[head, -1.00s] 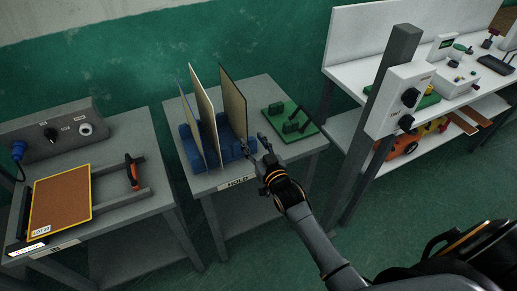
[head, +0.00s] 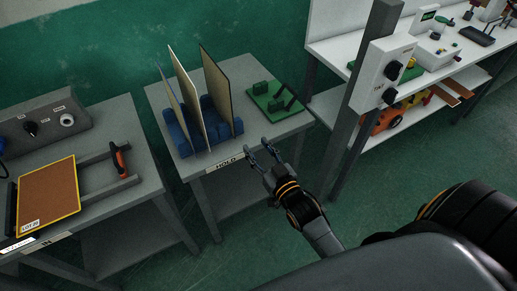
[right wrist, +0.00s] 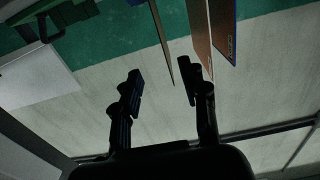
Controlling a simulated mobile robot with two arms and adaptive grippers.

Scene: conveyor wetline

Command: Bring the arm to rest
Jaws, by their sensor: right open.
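My right gripper (head: 262,152) is open and empty in the head view, just off the front edge of the HOLD table (head: 258,135). Its two fingers are apart, and they also show apart in the right wrist view (right wrist: 160,90). Nothing is between them. Several upright panels (head: 217,88) stand in a blue rack (head: 180,137) on that table, clear of the gripper. Panels also show at the top of the right wrist view (right wrist: 198,35). My left gripper is not in view.
A green fixture (head: 272,100) lies at the right of the HOLD table. A grey post with a control box (head: 382,72) stands right of it. The IN table at left bears an orange-brown panel (head: 48,195) and an orange-handled clamp (head: 120,160). Open floor lies in front.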

